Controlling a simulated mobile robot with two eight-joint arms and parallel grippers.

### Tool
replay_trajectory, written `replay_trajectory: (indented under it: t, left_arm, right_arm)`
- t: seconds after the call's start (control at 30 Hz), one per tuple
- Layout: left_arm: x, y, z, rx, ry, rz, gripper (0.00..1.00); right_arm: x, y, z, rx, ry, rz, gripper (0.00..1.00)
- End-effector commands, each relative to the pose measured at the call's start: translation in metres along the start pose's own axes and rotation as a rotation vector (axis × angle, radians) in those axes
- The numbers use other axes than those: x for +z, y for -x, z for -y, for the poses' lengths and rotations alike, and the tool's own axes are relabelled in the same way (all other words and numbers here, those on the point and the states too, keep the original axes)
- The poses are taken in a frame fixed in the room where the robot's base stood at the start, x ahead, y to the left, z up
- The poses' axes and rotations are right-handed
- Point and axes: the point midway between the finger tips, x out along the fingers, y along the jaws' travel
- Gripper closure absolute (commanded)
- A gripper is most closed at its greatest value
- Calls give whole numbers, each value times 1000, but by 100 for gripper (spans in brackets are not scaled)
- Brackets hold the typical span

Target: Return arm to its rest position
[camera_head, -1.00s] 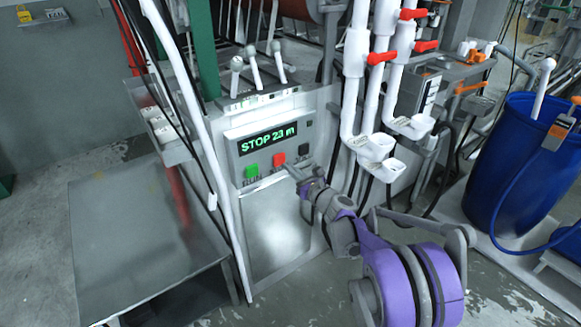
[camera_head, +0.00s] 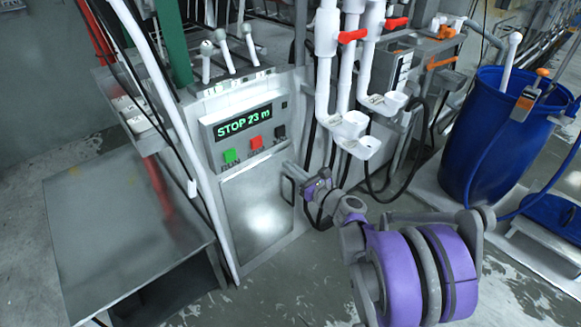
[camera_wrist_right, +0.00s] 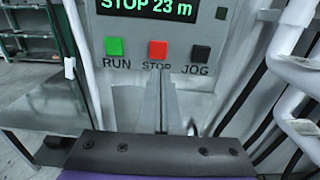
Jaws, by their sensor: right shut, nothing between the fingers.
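My right arm comes in from the lower right of the head view. Its right gripper (camera_head: 293,174) is shut and empty, in front of the machine's control panel (camera_head: 207,135), below and to the right of the buttons. The panel's display (camera_head: 243,123) reads "STOP 23 m". Under it are a green RUN button (camera_head: 230,156), a red STOP button (camera_head: 256,143) and a black JOG button (camera_head: 280,130). In the right wrist view the shut fingers (camera_wrist_right: 163,90) point toward the panel, below the STOP button (camera_wrist_right: 158,49), apart from it. My left gripper is out of view.
White pipes with red valve handles (camera_head: 352,36) stand just right of the panel, with black hoses below. A blue barrel (camera_head: 485,140) stands at the right. A grey metal table (camera_head: 110,225) is at the left. Wet open floor (camera_head: 300,290) lies in front.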

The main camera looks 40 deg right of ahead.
Motion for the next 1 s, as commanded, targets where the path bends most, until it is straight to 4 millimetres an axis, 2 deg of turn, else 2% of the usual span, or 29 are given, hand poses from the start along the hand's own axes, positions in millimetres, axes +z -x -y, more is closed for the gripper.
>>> replay_trajectory:
  t: [0.43, 0.53, 0.57, 0.67, 0.77, 0.8, 0.9, 0.97, 1.0]
  left_arm:
    - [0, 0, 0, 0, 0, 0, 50]
    - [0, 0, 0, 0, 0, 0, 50]
    - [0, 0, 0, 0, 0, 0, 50]
    - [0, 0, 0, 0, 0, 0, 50]
    - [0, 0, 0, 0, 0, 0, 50]
    - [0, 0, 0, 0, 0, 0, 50]
    - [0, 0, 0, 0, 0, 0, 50]
    - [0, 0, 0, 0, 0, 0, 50]
    - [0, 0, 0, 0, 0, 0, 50]
  right_arm:
    - [0, 0, 0, 1, 1, -1, 100]
    - [0, 0, -13, 25, 49, -20, 100]
    - [0, 0, -22, 42, 84, -34, 100]
    - [-3, 5, -69, 145, 289, -107, 100]
    - [-13, 25, -133, 316, 604, -193, 100]
    - [-19, 37, -158, 397, 744, -222, 100]
    - [-37, 76, -209, 610, 1096, -270, 100]
    - [-48, 103, -232, 744, 1306, -283, 100]
    - [-56, 123, -244, 837, 1442, -284, 100]
